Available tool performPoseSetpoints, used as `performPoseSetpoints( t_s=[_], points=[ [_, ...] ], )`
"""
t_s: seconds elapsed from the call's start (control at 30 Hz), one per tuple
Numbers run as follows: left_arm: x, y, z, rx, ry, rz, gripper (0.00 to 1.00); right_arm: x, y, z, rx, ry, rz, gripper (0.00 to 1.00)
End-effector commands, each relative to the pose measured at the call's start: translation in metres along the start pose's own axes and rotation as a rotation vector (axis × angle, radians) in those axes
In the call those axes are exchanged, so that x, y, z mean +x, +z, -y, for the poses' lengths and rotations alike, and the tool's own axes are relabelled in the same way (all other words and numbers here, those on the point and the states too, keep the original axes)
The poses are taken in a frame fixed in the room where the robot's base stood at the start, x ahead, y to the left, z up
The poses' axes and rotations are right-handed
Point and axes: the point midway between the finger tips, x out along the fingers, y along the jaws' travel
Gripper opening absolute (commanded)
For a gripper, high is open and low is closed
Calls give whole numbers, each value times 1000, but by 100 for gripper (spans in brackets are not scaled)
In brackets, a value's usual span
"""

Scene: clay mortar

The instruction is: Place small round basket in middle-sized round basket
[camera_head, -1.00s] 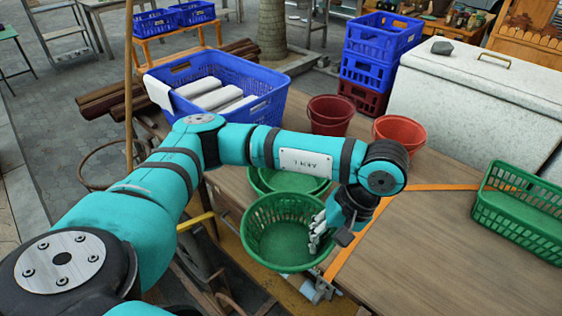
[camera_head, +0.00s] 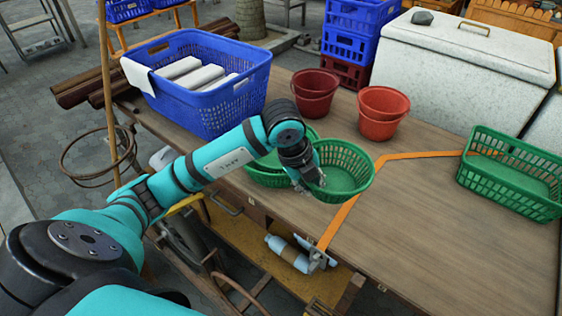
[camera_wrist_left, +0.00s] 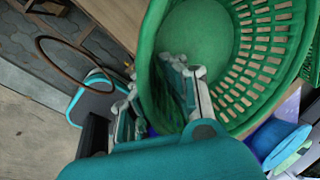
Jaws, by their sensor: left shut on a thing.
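A green round basket (camera_head: 345,172) hangs tilted from my left gripper (camera_head: 310,180), its open mouth facing up. The gripper is shut on its rim at the left side. In the left wrist view, the gripper's fingers (camera_wrist_left: 165,100) straddle the wall of this basket (camera_wrist_left: 190,50). More green round basketry (camera_head: 262,172) sits at the table's near edge, left of the held basket and partly behind my arm. Whether it is one basket or nested ones is hard to tell. The held basket overlaps it in the picture; contact is unclear. My right gripper is not in view.
Two red buckets (camera_head: 316,95) (camera_head: 383,112) stand behind the baskets. A blue crate (camera_head: 215,110) with white rolls is at the left. A green rectangular basket (camera_head: 510,175) is at the right. The wooden table (camera_head: 430,215) is clear between, crossed by an orange strip (camera_head: 345,210).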

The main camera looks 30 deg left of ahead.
Motion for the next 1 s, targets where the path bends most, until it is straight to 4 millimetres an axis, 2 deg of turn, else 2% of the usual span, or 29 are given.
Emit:
performPoseSetpoints(
  t_s=[0.1,0.3,0.47,0.8,1.0],
  points=[
    [4,13,-4,-261,-5,87,0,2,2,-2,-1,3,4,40],
    [7,29,-9,-492,-7,165,0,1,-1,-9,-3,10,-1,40],
    [7,56,-11,-526,-5,178,0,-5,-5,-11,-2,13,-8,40],
    [12,146,-13,-524,-6,174,0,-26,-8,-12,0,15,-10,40],
    [16,182,-14,-520,-7,172,0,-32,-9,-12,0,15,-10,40]
  ],
)
